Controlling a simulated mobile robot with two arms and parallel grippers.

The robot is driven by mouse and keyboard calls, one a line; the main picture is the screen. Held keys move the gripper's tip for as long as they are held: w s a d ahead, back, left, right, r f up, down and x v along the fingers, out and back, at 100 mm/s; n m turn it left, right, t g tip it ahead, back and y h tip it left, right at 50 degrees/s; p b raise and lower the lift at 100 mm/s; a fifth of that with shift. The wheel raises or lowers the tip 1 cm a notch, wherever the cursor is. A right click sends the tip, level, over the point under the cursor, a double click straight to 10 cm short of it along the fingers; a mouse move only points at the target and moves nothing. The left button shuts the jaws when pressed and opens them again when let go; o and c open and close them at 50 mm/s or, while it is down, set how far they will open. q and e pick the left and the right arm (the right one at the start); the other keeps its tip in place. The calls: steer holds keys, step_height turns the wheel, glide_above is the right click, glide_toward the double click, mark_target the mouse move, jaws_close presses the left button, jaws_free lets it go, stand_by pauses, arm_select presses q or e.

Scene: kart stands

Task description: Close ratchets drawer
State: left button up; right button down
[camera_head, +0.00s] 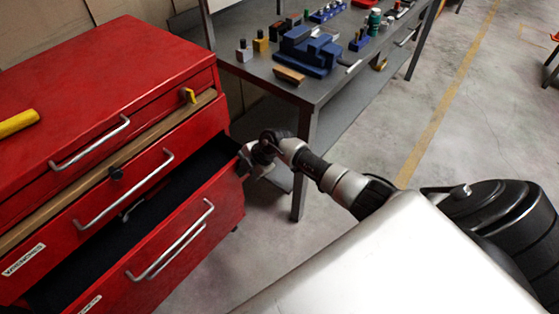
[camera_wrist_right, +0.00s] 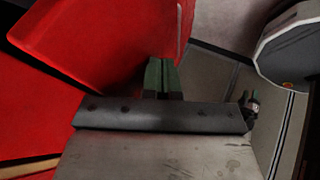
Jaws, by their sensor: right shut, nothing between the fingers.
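The red cabinet's lower drawer (camera_head: 190,241) stands open, with its dark inside (camera_head: 170,203) showing. Its label at the bottom edge of the head view is too cut off to read. A metal handle (camera_head: 175,248) runs along its front. My right gripper (camera_head: 244,161) is shut and empty at the drawer's far right end, by the corner of its front. In the right wrist view the gripper's green and dark fingers (camera_wrist_right: 162,76) are together, close to a red panel (camera_wrist_right: 105,45). I cannot tell whether they touch it. My left gripper is not in view.
The drawer above (camera_head: 112,188) looks shut. A yellow object (camera_head: 18,123) lies on the red cabinet top (camera_head: 95,65). A grey workbench (camera_head: 312,92) with several tools and a blue vise (camera_head: 308,50) stands behind my right arm. The concrete floor (camera_head: 480,130) at right is clear.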

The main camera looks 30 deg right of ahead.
mark_target(231, 162)
steer(key=w+b, duration=0.1)
steer(key=w+a+b, duration=0.1)
steer(key=w, duration=0.1)
steer(key=w+b, duration=0.1)
steer(key=w, duration=0.1)
steer(key=shift+a, duration=0.3)
steer(key=shift+w+a, duration=0.15)
steer(key=shift+w, duration=0.25)
steer(key=shift+w+a, duration=0.1)
steer(key=shift+w, duration=0.25)
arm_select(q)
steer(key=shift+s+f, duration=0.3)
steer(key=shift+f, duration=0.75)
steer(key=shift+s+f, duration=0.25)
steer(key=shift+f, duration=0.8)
arm_select(e)
steer(key=shift+r, duration=0.1)
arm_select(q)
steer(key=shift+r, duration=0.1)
